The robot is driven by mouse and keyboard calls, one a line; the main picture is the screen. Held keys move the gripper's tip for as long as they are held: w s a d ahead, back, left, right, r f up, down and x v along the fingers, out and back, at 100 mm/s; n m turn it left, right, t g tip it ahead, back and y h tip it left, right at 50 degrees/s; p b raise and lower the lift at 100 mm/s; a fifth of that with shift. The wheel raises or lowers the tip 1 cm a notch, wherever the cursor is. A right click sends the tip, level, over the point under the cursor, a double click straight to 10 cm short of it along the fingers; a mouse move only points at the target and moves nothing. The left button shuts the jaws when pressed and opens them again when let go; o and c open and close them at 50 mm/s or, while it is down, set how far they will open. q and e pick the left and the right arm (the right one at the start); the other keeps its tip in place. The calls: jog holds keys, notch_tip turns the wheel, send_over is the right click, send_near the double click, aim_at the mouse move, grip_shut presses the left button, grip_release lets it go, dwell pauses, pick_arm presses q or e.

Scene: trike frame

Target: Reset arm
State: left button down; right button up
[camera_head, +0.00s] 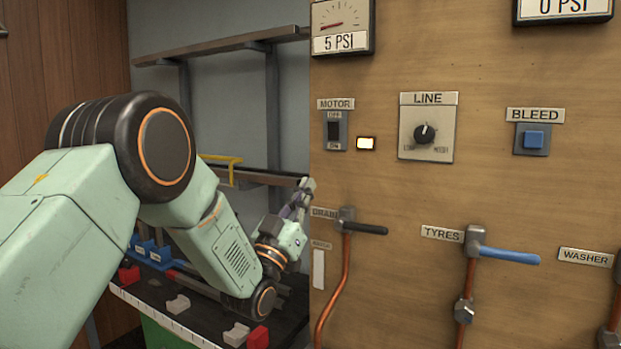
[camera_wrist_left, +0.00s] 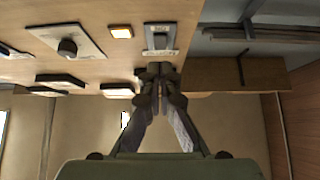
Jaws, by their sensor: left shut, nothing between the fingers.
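My left arm comes in from the left of the head view and bends down toward the left edge of the wooden panel (camera_head: 400,200). The motor switch (camera_wrist_left: 160,38) and the lit square lamp (camera_wrist_left: 121,32) lie beyond the fingertips. My right gripper is in neither view.
The panel carries the motor switch (camera_head: 335,130), line knob (camera_head: 425,134), blue bleed button (camera_head: 533,138), black lever (camera_head: 365,228) and blue tyres lever (camera_head: 508,255). A bench (camera_head: 150,300) with red and grey blocks is below my arm. A metal shelf (camera_head: 220,45) stands behind.

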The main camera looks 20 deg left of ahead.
pick_arm(q)
jog(key=s+f+n+g+y+b, duration=0.1)
jog(key=s+f+g, duration=0.3)
jog(key=f, duration=0.8)
jog(key=s+f+n+g+y+b, duration=0.15)
jog(key=s+f+g, duration=0.3)
jog(key=f, duration=0.85)
jog(key=s+f+g+y, duration=0.25)
jog(key=f+g, duration=0.25)
jog(key=f, duration=0.7)
jog(key=s+f+g+b, duration=0.2)
jog(key=s+f+g, duration=0.2)
jog(key=s+f, duration=0.3)
jog(key=s+f+g+b, duration=0.2)
jog(key=s+f, duration=0.6)
jog(key=s, duration=0.9)
jog(key=s+f+g+b, duration=0.2)
jog(key=s+f+g, duration=0.3)
jog(key=s, duration=0.8)
notch_tip(320, 180, down, 3)
jog(key=shift+d+r+g, duration=0.2)
jog(key=shift+d+g, duration=0.15)
